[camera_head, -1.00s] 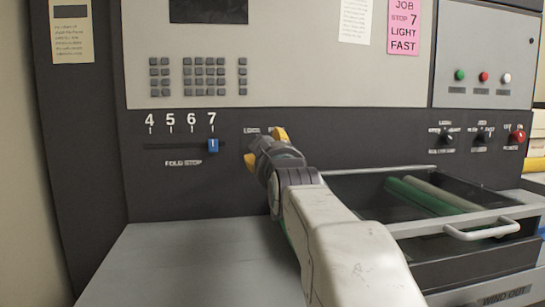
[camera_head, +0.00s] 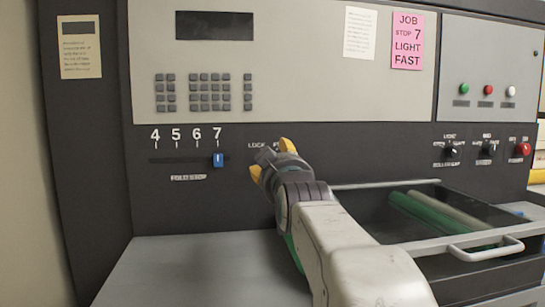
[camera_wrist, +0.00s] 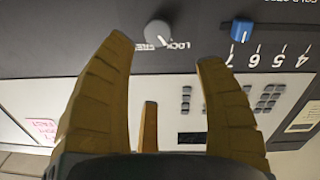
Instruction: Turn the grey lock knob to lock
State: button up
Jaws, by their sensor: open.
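The grey lock knob (camera_wrist: 158,33) is a small round knob on the dark panel, with a pale pointer mark slanting to the lower right in the wrist view. A "LOCK" label sits beside it; the other label is partly hidden by a finger. My gripper (camera_wrist: 164,52) is open, its yellow fingers spread to either side of the knob's position in the picture, with no contact visible. In the head view my gripper (camera_head: 271,161) is at the panel just below the "LOCK" lettering and largely covers the knob.
A blue slider (camera_head: 218,160) stands at 7 on the fold stop scale, left of my gripper. A keypad (camera_head: 209,92) is above. An open tray with green rollers and a handle (camera_head: 486,248) juts out at right. A bare grey surface (camera_head: 190,270) lies below.

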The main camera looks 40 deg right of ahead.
jog(key=shift+w+d+f+m+p, duration=0.2)
jog(key=shift+w+d+m+p, duration=0.75)
jog(key=shift+w+m+p, duration=0.8)
jog(key=shift+w+d+f+m+p, duration=0.2)
jog(key=shift+w+d+m+p, duration=0.8)
jog(key=shift+w+m+p, duration=0.7)
jog(key=shift+w+d+f+m+p, duration=0.2)
jog(key=shift+w+d+m+p, duration=0.75)
jog(key=shift+w+m+p, duration=0.75)
jog(key=shift+o, duration=0.2)
